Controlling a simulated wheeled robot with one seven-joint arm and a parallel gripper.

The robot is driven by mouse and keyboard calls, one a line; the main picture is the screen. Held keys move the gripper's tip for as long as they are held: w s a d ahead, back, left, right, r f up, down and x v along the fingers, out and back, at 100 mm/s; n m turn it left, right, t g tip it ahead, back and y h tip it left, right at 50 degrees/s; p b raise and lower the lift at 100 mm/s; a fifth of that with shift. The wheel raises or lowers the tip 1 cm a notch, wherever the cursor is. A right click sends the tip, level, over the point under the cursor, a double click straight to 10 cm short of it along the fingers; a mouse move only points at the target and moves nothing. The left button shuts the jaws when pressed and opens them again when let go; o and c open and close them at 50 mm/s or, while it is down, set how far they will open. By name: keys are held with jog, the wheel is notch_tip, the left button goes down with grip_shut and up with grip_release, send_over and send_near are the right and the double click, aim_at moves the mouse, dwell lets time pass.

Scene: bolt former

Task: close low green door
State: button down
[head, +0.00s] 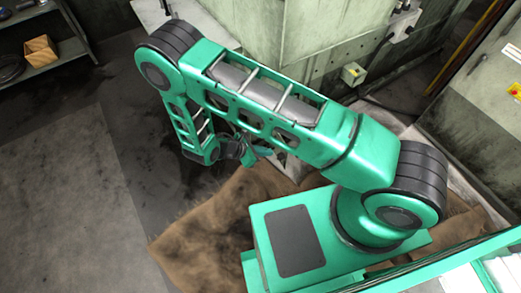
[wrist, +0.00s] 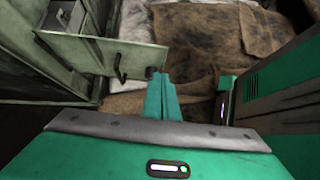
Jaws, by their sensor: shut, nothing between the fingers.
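The low green door (wrist: 137,60) shows in the wrist view as a pale green panel with a dark handle. It stands open, swung out from the machine cabinet (wrist: 30,60) on the left. My gripper (wrist: 160,75) is shut and empty, its fingertips close to the door's right edge. I cannot tell whether they touch it. In the head view my gripper (head: 262,152) is low beside the machine, beyond my bent arm. The arm covers much of the door area there.
Brown, stained matting (head: 195,235) covers the floor under and around my arm; it also shows in the wrist view (wrist: 205,30). The pale green machine wall (head: 330,45) rises behind the arm. A shelf (head: 45,55) stands at the far left. Grey floor at left is clear.

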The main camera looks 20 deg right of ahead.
jog(key=w+d+f, duration=0.1)
jog(key=d+f, duration=0.1)
jog(key=d, duration=0.4)
jog(key=shift+w+d+f, duration=0.2)
jog(key=shift+d+f, duration=0.15)
jog(key=shift+d, duration=0.05)
